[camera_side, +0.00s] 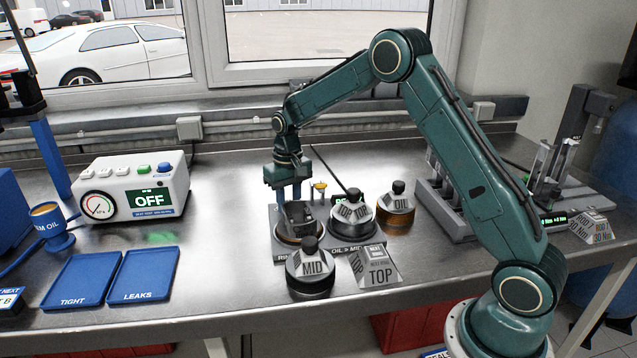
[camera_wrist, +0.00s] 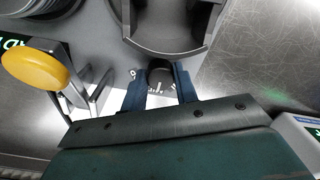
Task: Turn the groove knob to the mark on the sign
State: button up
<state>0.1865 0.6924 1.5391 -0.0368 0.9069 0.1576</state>
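My gripper (camera_side: 290,190) points down over the left part of the grey ring station (camera_side: 345,248) in the side view. In the wrist view its two blue fingers (camera_wrist: 160,82) stand on both sides of a small black knob (camera_wrist: 160,70). A white scale with dark marks shows around the knob. The fingers look very close to the knob, but I cannot tell whether they press on it. In the side view the knob is hidden.
Knobbed holders labelled MID (camera_side: 311,268), TOP (camera_side: 352,212) and OIL (camera_side: 397,205) stand around. A yellow-topped post (camera_wrist: 35,65) is close on the left in the wrist view. A tester reading OFF (camera_side: 135,188) and blue trays (camera_side: 82,280) are at left. Bare bench lies between.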

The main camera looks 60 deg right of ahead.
jog(key=shift+c, duration=0.5)
jog(key=shift+m, duration=0.4)
jog(key=m, duration=1)
jog(key=shift+r, duration=0.1)
jog(key=o, duration=1)
jog(key=shift+c, duration=0.2)
